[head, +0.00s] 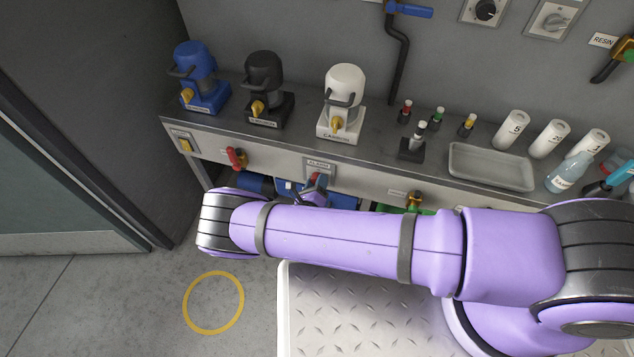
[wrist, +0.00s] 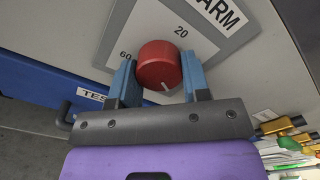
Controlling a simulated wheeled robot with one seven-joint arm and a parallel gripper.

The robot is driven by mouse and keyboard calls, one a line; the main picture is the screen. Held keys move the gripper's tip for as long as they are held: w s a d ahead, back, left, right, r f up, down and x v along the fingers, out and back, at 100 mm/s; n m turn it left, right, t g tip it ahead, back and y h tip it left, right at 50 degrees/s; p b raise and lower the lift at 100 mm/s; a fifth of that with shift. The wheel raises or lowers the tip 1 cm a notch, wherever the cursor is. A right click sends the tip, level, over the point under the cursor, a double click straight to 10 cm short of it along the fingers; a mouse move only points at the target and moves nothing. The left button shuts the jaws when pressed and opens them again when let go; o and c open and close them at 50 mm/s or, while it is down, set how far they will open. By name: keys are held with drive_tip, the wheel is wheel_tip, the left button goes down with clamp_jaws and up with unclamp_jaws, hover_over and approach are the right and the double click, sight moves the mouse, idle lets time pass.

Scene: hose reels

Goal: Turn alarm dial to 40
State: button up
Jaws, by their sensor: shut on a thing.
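The red alarm dial (wrist: 158,62) sits on a grey plate (wrist: 222,42) whose visible lettering reads "ARM". My gripper (wrist: 158,72) has its two blue fingers on either side of the dial and is shut on it. A short white mark shows near the dial's lower edge. The number 20 is above the dial and 60 to its left; other scale numbers are hidden or out of view. In the head view, the dial (head: 317,179) shows small below the ALARM label (head: 319,163), partly hidden by my gripper (head: 312,188).
A red valve handle (head: 236,158) is left of the dial on the bench front, and a brass valve (head: 413,200) is to the right. Blue, black and white pump-like units stand on the bench above. A blue panel (wrist: 50,84) lies left of the plate.

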idle(0.3)
drive_tip(key=o, duration=0.9)
drive_tip(key=shift+o, duration=0.2)
drive_tip(key=shift+s, duration=0.1)
drive_tip(key=v, duration=1)
drive_tip(key=shift+s, duration=0.3)
drive_tip(key=shift+a, duration=0.15)
